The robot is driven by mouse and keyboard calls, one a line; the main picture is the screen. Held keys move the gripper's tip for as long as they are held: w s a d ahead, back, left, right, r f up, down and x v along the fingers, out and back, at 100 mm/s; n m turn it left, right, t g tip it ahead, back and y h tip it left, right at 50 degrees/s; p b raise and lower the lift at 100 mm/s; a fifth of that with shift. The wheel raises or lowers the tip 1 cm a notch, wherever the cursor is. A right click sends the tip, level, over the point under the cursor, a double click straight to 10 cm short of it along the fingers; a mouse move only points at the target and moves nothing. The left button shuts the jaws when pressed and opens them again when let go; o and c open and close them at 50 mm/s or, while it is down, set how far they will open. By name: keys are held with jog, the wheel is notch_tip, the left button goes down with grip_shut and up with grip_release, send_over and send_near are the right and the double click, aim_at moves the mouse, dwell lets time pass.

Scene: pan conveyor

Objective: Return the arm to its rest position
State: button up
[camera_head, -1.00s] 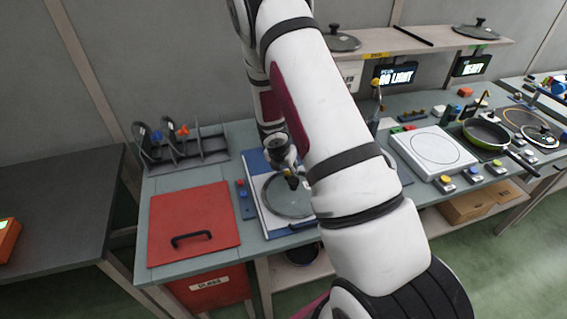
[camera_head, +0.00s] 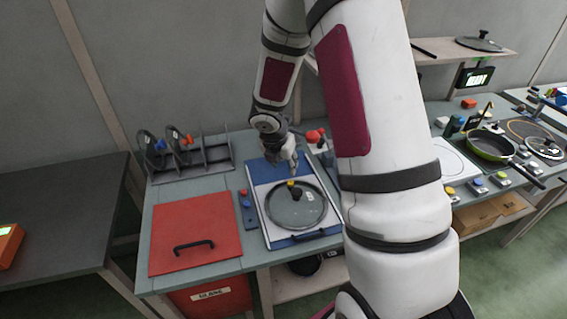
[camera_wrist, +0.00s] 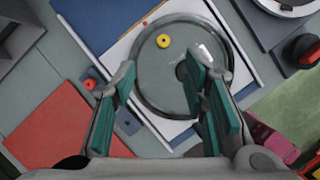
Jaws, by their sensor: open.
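My gripper (camera_head: 288,163) hangs above the back part of a blue-and-white board on the bench. In the wrist view my gripper (camera_wrist: 165,98) has its two teal-padded fingers spread wide with nothing between them. Below it, a glass lid (camera_head: 297,206) with a dark knob and a yellow part lies flat on the board (camera_head: 276,236). The lid also shows in the wrist view (camera_wrist: 165,75), partly hidden by one finger. My arm crosses the middle of the head view and hides part of the bench.
A red panel (camera_head: 192,226) with a black handle lies left of the board. A rack (camera_head: 190,158) with lids stands behind it. A green pan (camera_head: 491,145) sits at the right. A shelf (camera_head: 450,50) holds another lid. A dark table (camera_head: 55,205) at far left has clear room.

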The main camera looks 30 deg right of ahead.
dwell(0.3)
jog(key=s+a+r+m, duration=0.1)
jog(key=s+r+m, duration=0.25)
jog(key=r, duration=0.25)
jog(key=s+a+r+m+t, duration=0.1)
jog(key=s+a+r+m, duration=0.1)
jog(key=r+m, duration=0.35)
jog(key=s+a+r+m, duration=0.1)
jog(key=s+r+m, duration=0.15)
jog(key=r, duration=0.55)
jog(key=s+a+r+m+t+y, duration=0.1)
jog(key=s+a+r+m, duration=0.3)
jog(key=s+a+m, duration=0.2)
jog(key=s+a+r+m+t+y, duration=0.1)
jog(key=s+a+r+m, duration=0.4)
jog(key=s, duration=0.6)
jog(key=m+y, duration=0.1)
jog(key=m, duration=0.1)
jog(key=shift+s+a+m+y, duration=0.25)
jog(key=shift+a+m+y, duration=0.05)
jog(key=shift+a+m, duration=0.05)
